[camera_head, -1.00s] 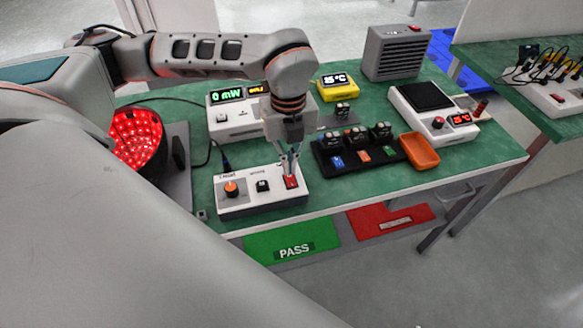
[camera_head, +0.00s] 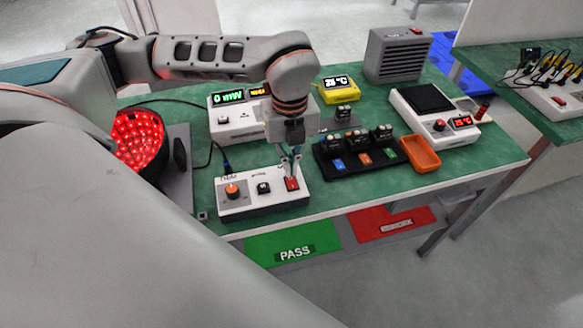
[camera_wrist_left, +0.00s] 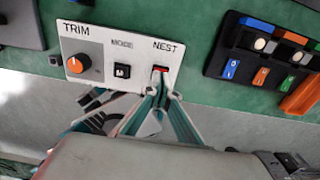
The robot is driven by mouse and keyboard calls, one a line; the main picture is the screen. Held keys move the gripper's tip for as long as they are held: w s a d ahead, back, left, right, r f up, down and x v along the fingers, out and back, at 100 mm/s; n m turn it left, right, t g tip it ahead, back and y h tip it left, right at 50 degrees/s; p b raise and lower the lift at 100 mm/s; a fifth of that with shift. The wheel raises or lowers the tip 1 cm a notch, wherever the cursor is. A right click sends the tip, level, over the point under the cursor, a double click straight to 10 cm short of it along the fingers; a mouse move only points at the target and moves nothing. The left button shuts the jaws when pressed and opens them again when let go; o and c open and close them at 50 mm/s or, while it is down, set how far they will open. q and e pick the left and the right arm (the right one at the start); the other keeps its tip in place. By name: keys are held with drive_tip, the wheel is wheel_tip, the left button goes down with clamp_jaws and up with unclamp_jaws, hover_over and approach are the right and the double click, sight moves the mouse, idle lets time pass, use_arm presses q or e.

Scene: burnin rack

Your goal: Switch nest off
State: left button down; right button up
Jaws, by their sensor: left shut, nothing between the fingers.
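The white control box (camera_head: 240,208) sits near the front edge of the green bench. It carries an orange TRIM knob (camera_head: 232,190), a black MODE switch (camera_head: 263,188) and a red NEST switch (camera_head: 292,184). My left gripper (camera_head: 290,172) points down, shut and empty, with its fingertips at the NEST switch. In the left wrist view the fingertips (camera_wrist_left: 161,80) cover part of the red NEST switch (camera_wrist_left: 160,69), so its rocker position is hard to tell. I cannot tell whether they touch it. My right gripper is not in view.
A power meter (camera_head: 238,133) stands behind the box. A black tray (camera_head: 345,172) with several small modules and an orange bin (camera_head: 421,154) lie to the right. A red-lit round fixture (camera_head: 137,139) is at left. Green PASS (camera_head: 270,246) and red (camera_head: 375,223) areas lie below the front edge.

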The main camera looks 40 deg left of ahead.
sight(290, 178)
use_arm(q)
drive_tip(key=shift+f+b, duration=0.55)
drive_tip(key=shift+f, duration=0.6)
idle(0.9)
drive_tip(key=shift+r+p, duration=1.35)
drive_tip(key=shift+r, duration=0.65)
drive_tip(key=shift+r+p, duration=1)
drive_tip(key=shift+r, duration=0.6)
drive_tip(key=shift+f, duration=0.1)
